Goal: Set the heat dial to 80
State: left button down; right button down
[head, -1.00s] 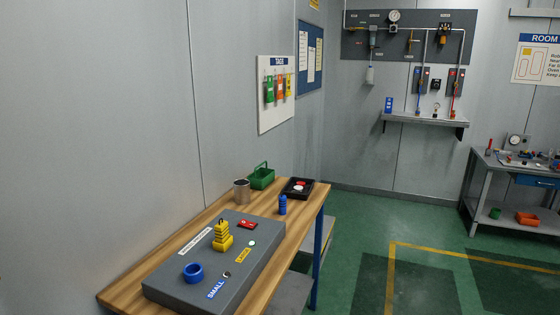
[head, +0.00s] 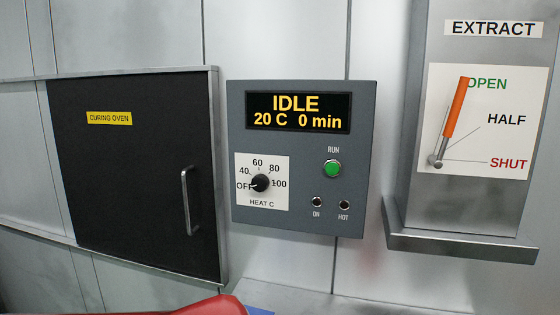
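The heat dial (head: 261,184) is a black round knob on a white plate marked OFF, 40, 60, 80 and 100, with HEAT C below. Its pale pointer mark faces left, toward OFF. The dial sits on the grey control panel (head: 299,218), whose display (head: 297,112) reads IDLE, 20 C, 0 min in yellow. Neither of my grippers shows in the head view.
The dark curing oven door (head: 130,160), left of the panel, appears shut. A green RUN button (head: 332,168) and two unlit lamps (head: 331,203) are right of the dial. The EXTRACT lever (head: 453,110) points to OPEN. A partly cut-off red shape (head: 200,306) is at the bottom.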

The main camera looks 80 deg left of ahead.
aim_at(260, 182)
jog(key=k+u, duration=0.15)
jog(key=u, duration=1.65)
jog(key=l+u, duration=0.5)
jog(key=i+l+u, duration=0.1)
jog(key=l+u, duration=0.2)
jog(key=u, duration=0.15)
jog(key=i, duration=0.1)
jog(key=k+j, duration=0.25)
jog(key=u, duration=0.1)
jog(key=i+j, duration=0.05)
